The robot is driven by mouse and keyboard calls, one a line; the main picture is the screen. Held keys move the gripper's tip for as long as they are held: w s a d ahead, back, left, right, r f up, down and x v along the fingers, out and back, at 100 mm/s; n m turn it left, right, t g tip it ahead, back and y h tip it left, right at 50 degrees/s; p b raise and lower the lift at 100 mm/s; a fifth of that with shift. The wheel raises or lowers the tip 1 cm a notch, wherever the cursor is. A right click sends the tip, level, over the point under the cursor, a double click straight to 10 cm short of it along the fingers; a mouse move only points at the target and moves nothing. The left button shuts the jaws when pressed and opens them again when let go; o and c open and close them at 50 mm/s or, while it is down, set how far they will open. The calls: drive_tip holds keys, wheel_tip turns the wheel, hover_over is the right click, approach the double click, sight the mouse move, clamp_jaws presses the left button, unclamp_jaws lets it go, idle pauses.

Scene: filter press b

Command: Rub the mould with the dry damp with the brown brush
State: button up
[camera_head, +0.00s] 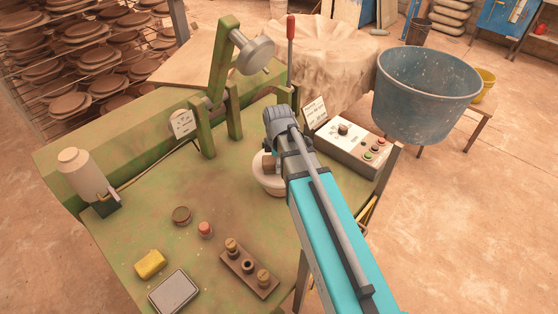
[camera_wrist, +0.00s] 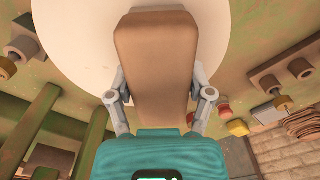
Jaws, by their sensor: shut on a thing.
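My gripper (camera_wrist: 161,92) is shut on a brown block-shaped thing, which I take to be the brown brush (camera_wrist: 158,55). Its plain brown body fills the middle of the wrist view; no bristles show. In the head view the brush (camera_head: 269,164) is mostly hidden by my gripper and arm. It is at a white round bowl-like piece, seemingly the mould (camera_head: 266,187), on the green bench. The mould shows as a wide white disc (camera_wrist: 80,40) behind the brush in the wrist view. I cannot tell whether they touch.
The green bench (camera_head: 130,245) holds a peg block (camera_head: 238,262), a yellow sponge (camera_head: 150,263), a grey pad (camera_head: 174,291), a red-topped piece (camera_head: 204,229) and a round tin (camera_head: 181,215). A green press (camera_head: 222,75) stands behind, a control box (camera_head: 350,147) to the right.

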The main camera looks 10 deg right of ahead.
drive_tip(key=shift+s+a, duration=0.3)
drive_tip(key=shift+s, duration=0.25)
drive_tip(key=shift+s+a, duration=0.3)
drive_tip(key=shift+s, duration=0.25)
drive_tip(key=shift+w+d, duration=0.4)
drive_tip(key=shift+w, duration=0.4)
drive_tip(key=shift+w+d, duration=0.4)
drive_tip(key=shift+w, duration=0.35)
drive_tip(key=shift+w+d+f, duration=0.1)
drive_tip(key=shift+w+d, duration=0.3)
drive_tip(key=shift+w, duration=0.3)
drive_tip(key=shift+w+d, duration=0.4)
drive_tip(key=shift+w, duration=0.3)
drive_tip(key=shift+w, duration=0.15)
drive_tip(key=shift+w+d, duration=0.4)
drive_tip(key=shift+w, duration=0.3)
drive_tip(key=shift+w+d, duration=0.4)
drive_tip(key=shift+w, duration=0.3)
